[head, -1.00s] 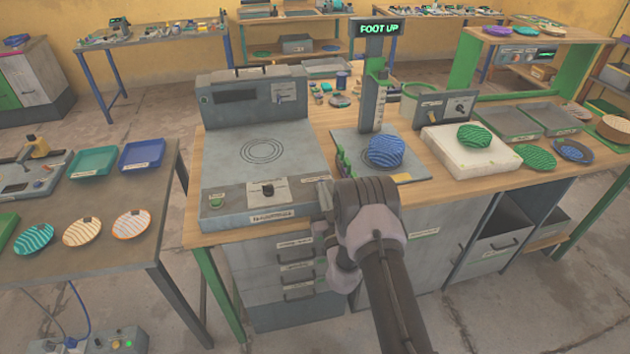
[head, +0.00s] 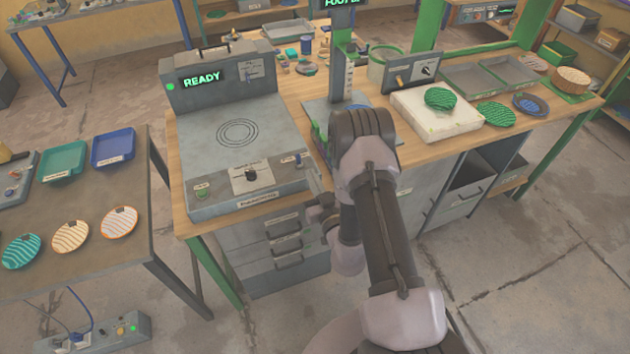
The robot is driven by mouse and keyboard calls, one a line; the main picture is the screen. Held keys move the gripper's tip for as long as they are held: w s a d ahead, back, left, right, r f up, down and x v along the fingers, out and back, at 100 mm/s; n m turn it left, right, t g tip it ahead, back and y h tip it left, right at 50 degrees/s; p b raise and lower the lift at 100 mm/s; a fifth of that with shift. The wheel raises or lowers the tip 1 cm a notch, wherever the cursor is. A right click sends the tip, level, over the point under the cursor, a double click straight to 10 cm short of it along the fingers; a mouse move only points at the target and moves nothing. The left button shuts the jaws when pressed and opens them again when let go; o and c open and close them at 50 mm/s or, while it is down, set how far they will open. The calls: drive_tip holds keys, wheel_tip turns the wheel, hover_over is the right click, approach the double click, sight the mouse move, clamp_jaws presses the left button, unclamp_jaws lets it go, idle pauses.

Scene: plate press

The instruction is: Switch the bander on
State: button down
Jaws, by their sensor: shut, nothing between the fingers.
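The bander (head: 238,132) is a grey machine with rings marked on its flat top and a raised back panel. Its display (head: 201,80) reads READY in green, and a green lamp (head: 171,87) is lit beside it. Its front panel carries a green button (head: 202,191), a black knob (head: 251,175) and a small switch (head: 298,160) at the right end. A small lever plate (head: 253,72) is on the back panel. My gripper (head: 314,182) is shut and empty beside the bander's front right corner, close to that switch. I cannot tell whether they touch.
My arm hides much of the neighbouring station with the green column (head: 342,65). Right of it are a white slab (head: 440,122) with a green striped piece (head: 439,98) and grey trays (head: 476,81). A side table (head: 75,195) with plates stands left, across a floor gap.

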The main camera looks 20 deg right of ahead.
drive_tip(key=s, duration=0.1)
drive_tip(key=s+r, duration=0.1)
drive_tip(key=s, duration=0.1)
drive_tip(key=shift+s+r, duration=0.35)
